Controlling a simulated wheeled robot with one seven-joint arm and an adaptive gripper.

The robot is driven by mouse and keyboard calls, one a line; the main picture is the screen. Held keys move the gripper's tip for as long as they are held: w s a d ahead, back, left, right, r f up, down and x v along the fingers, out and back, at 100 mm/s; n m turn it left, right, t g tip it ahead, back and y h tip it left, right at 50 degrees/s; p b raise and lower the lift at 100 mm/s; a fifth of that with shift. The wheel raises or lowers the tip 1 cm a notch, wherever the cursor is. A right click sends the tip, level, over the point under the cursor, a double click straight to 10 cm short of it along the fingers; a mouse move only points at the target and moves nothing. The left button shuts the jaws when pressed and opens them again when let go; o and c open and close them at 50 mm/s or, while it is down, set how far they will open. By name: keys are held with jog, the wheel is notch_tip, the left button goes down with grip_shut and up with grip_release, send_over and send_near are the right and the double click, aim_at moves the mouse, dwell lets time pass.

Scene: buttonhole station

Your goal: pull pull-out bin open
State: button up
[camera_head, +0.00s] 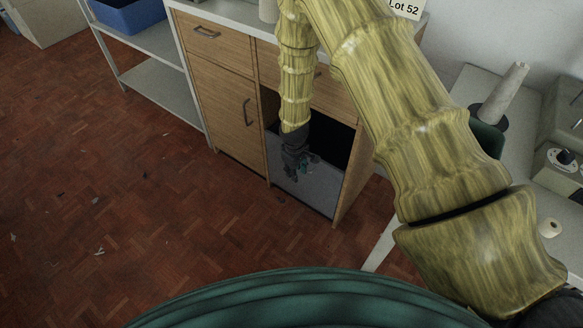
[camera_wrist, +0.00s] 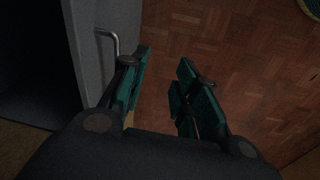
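The pull-out bin (camera_head: 318,188) is a grey panel low in the wooden cabinet, with a dark opening above it. In the wrist view its grey panel (camera_wrist: 90,25) stands at the left, with dark space behind it. A bent metal handle (camera_wrist: 110,34) sticks out from the panel. My gripper (camera_head: 300,170) is in front of the panel, pointing down. In the wrist view my gripper (camera_wrist: 163,60) has its teal-padded fingers apart, with only floor between them. The handle is beside the left finger, outside the gap; whether they touch I cannot tell.
A cabinet door (camera_head: 228,118) with a dark handle is left of the bin, with a drawer (camera_head: 207,36) above it. A metal shelf (camera_head: 160,88) with a blue bin (camera_head: 130,14) stands further left. The parquet floor (camera_head: 120,200) in front is mostly clear, with small scraps.

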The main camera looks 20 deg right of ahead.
jog(key=w+r+n+h+b, duration=0.1)
jog(key=w+r+b, duration=0.15)
jog(key=w, duration=0.65)
notch_tip(320, 180, down, 9)
jog(key=w+d, duration=0.1)
jog(key=shift+w+d+f, duration=0.2)
jog(key=shift+d, duration=0.05)
grip_shut()
